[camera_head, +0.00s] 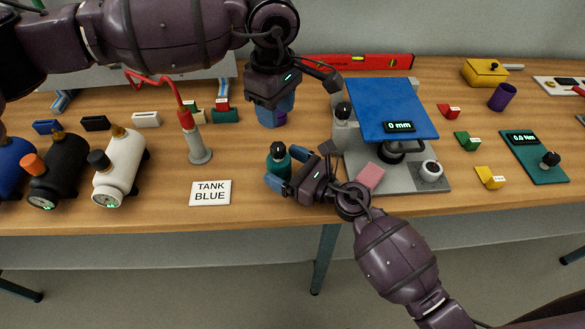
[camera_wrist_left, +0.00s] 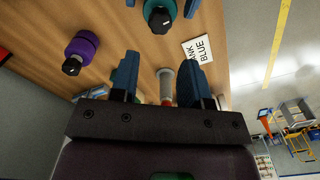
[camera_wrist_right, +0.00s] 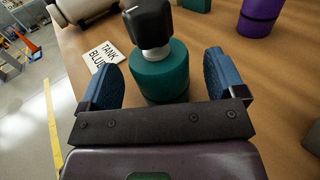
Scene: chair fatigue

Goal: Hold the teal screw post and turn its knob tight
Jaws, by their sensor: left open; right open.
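The teal screw post (camera_head: 278,163) stands upright on the table, with a black knob (camera_wrist_right: 148,25) on top. My right gripper (camera_head: 296,164) is open, low over the table. In the right wrist view the teal post (camera_wrist_right: 160,77) stands between its spread blue fingers, with gaps visible on both sides. My left gripper (camera_head: 272,108) is open and empty, behind the teal post and higher, partly hiding a purple post (camera_head: 268,119). In the left wrist view the purple post (camera_wrist_left: 84,46) and the teal post (camera_wrist_left: 160,7) both lie beyond the left fingertips.
A "TANK BLUE" card (camera_head: 210,193) lies left of the teal post. A grey stand with a red hose (camera_head: 198,148) and tanks (camera_head: 120,168) are farther left. A blue-topped platform (camera_head: 392,105) and a pink block (camera_head: 370,176) stand close on the right.

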